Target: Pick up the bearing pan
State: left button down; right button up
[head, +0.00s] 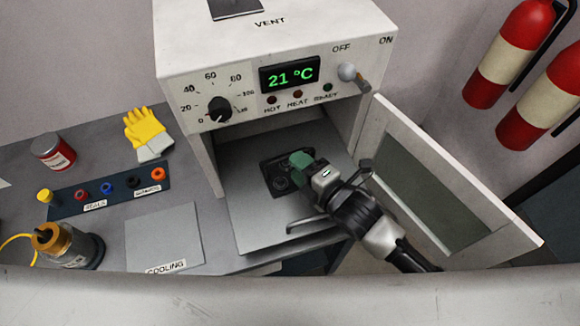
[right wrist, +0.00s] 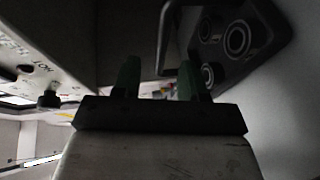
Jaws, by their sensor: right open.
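The bearing pan (head: 268,169) is dark and lies on the grey floor of the open oven. In the right wrist view the pan (right wrist: 268,58) is at the upper right, with several round bearings in it and a looped handle (right wrist: 163,38) on its left side. My right gripper (head: 302,160) reaches in over the pan's right part and hides some of it. Its green fingers (right wrist: 159,80) are apart, and the handle shows between them in the picture. I cannot tell whether they touch it. My left gripper is not in view.
The oven (head: 240,60) reads 21 °C. Its door (head: 395,135) stands open on the right, close to my right arm. On the left bench are a cooling plate (head: 165,238), a seals rack (head: 118,190), a red can (head: 52,152), a pump body (head: 75,247) and yellow gloves (head: 147,128).

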jog(key=p+x, duration=0.1)
jog(key=x, duration=0.5)
jog(key=shift+w+f, duration=0.15)
jog(key=shift+w, duration=0.2)
jog(key=shift+d, duration=0.1)
grip_shut()
